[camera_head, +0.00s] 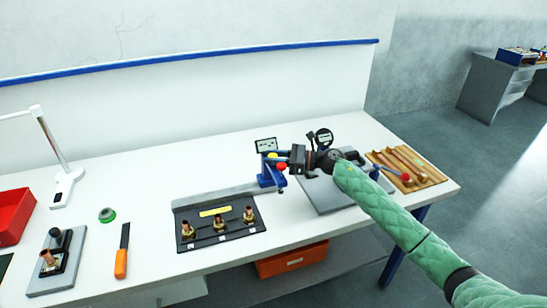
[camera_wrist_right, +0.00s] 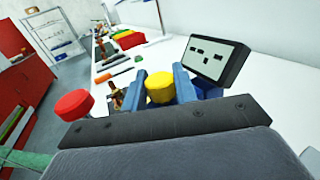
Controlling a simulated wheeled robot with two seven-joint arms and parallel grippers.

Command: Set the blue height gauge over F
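The blue height gauge (camera_head: 266,178) stands upright at the right end of the black fixture plate, with a small grey display (camera_head: 266,145) on top. It has a yellow knob (camera_wrist_right: 159,87) and a red knob (camera_wrist_right: 73,105). My right gripper (camera_head: 285,159) is at the gauge from the right. In the right wrist view its two blue fingers lie against both sides of the yellow knob. The black plate (camera_head: 184,215) holds three brass fittings, such as the middle one (camera_head: 219,222), with small white tags. The tag letters are too small to read. My left gripper is out of view.
A grey plate (camera_head: 328,201) lies under my right arm, beside a wooden tray (camera_head: 428,174) at the right end. An orange-handled tool (camera_head: 121,262), green tape (camera_head: 107,215), a gauge stand (camera_head: 55,260) and a red bin (camera_head: 14,215) stand at left.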

